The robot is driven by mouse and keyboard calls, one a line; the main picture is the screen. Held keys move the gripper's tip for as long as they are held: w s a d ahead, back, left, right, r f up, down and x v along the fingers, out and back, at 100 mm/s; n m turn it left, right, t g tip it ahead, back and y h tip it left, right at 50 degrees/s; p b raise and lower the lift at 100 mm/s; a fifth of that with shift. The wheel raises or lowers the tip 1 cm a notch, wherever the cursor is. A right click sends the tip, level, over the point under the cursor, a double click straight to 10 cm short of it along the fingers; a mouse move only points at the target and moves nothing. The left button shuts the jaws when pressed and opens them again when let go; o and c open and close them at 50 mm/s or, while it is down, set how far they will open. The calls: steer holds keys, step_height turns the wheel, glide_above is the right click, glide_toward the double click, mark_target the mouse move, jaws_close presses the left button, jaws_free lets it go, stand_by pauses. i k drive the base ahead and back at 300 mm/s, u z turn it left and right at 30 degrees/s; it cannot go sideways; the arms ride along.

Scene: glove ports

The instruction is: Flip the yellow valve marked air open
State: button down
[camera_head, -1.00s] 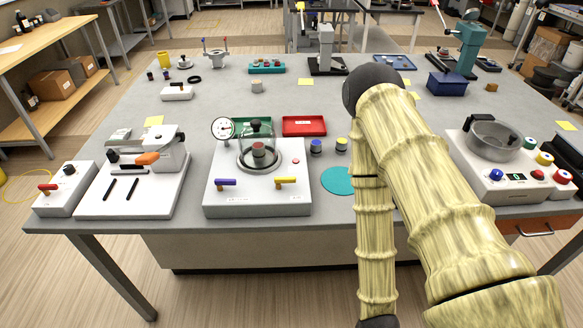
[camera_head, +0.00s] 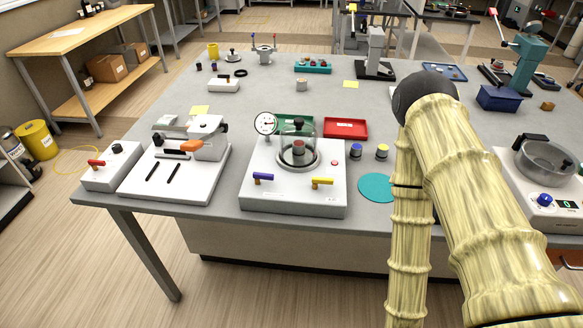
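The yellow valve (camera_head: 322,182) is a small lever on the front right of the top of a white box (camera_head: 290,205). Its handle lies roughly sideways in the picture. A label beside it is too small to read. A purple valve (camera_head: 263,177) sits to its left on the same box. My arm, with a bamboo-like surface, stands to the right of the box. My gripper is not in view.
A teal disc (camera_head: 377,187) lies right of the box, with blue- and yellow-topped jars (camera_head: 382,151) behind it. A red tray (camera_head: 346,128) is behind the box. A white device with an orange part (camera_head: 191,146) stands to the left. A pot on a scale (camera_head: 545,163) is at right.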

mark_target(315, 180)
steer(key=u, duration=0.7)
steer(key=k, duration=0.4)
steer(key=z, duration=0.4)
